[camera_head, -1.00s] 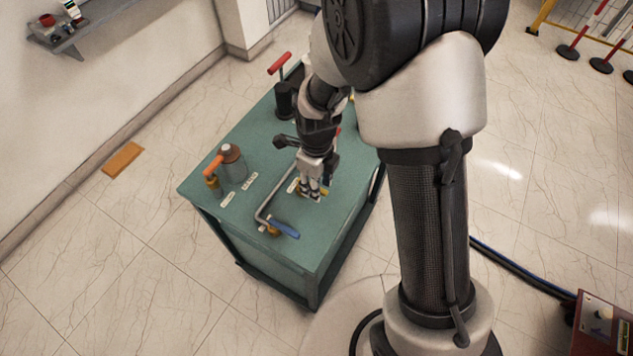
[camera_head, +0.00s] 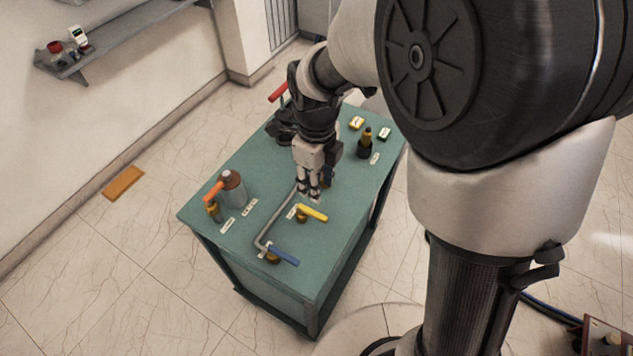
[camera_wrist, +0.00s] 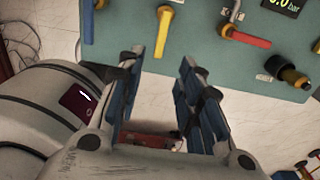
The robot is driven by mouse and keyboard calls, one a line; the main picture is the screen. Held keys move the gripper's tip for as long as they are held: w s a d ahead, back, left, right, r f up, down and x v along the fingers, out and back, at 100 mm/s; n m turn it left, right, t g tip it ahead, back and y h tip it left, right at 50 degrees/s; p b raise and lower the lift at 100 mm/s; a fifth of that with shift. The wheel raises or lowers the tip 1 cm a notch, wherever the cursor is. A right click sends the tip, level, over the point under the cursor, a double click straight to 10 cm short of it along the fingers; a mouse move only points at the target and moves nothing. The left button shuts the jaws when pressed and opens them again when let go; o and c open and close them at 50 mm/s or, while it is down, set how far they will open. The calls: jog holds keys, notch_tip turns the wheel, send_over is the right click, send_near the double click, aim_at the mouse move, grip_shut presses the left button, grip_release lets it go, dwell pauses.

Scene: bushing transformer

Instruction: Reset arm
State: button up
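My gripper (camera_head: 314,193) hangs over the middle of the green table (camera_head: 281,172) in the head view, fingers pointing down and apart from the valve handles. In the wrist view its two blue-padded fingers (camera_wrist: 163,60) are spread apart with nothing between them. A valve with a yellow handle (camera_head: 313,213) stands just in front of the gripper; it also shows in the wrist view (camera_wrist: 162,32). A valve with a blue handle (camera_head: 284,256) sits near the table's front edge and shows at the wrist view's upper left (camera_wrist: 88,20). A red-and-yellow handle (camera_wrist: 245,38) is at the wrist view's upper right.
A brown-topped cylinder (camera_head: 232,188) with an orange-handled valve (camera_head: 212,196) stands at the table's left. A wall shelf (camera_head: 120,32) is at upper left.

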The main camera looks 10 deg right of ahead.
jog(key=s+d+r+n+t, duration=0.2)
jog(key=s+d+r+n, duration=0.2)
jog(key=s+r+n, duration=0.3)
jog(key=s+d+r+n+t, duration=0.2)
jog(key=s+d+r+n, duration=0.3)
jog(key=s+n, duration=0.5)
notch_tip(320, 180, up, 2)
jog(key=n, duration=0.8)
jog(key=shift+s+n+t, duration=0.3)
jog(key=shift+s, duration=0.1)
jog(key=shift+r, duration=0.1)
